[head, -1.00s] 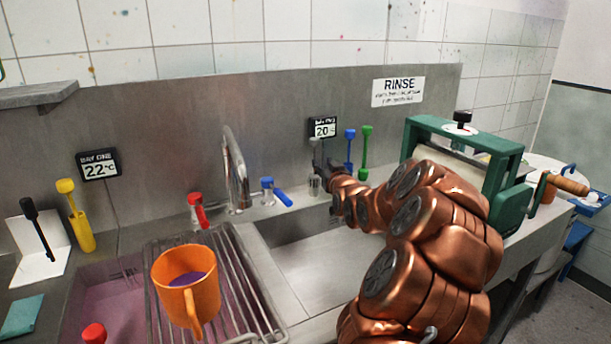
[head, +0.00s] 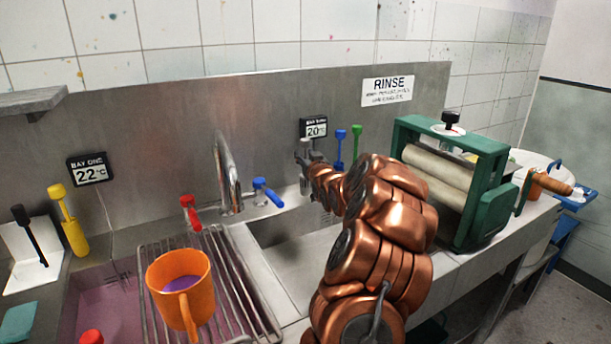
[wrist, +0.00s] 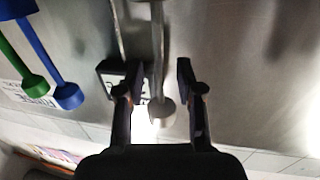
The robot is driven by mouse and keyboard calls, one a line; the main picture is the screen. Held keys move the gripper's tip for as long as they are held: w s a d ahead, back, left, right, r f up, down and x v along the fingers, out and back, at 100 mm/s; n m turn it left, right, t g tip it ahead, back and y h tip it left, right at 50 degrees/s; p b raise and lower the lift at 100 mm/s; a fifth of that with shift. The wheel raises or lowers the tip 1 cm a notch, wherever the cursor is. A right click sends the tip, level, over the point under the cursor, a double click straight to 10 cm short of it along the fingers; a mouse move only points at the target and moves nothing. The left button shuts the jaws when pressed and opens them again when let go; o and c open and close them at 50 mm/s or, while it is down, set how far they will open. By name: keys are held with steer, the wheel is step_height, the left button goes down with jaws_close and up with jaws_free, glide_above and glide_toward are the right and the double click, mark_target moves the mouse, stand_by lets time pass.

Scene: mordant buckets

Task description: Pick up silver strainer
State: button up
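The silver strainer (head: 304,187) stands upright at the back of the counter against the steel splashback, left of the blue and green tools. My arm partly covers it in the head view. In the wrist view its thin silver handle (wrist: 157,50), with a rounded end, lies between my two fingers. My gripper (wrist: 157,82) is open around the handle, with a gap visible on both sides. In the head view my gripper (head: 307,155) is at the upper part of the handle.
Blue (head: 339,150) and green (head: 356,145) tools stand close to the right of the strainer. The blue tap handle (head: 267,192) and steel tap (head: 228,175) are to the left. A green roller press (head: 480,200) stands right. An orange jug (head: 180,290) sits on the rack.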

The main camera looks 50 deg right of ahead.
jaws_close()
stand_by(0.6)
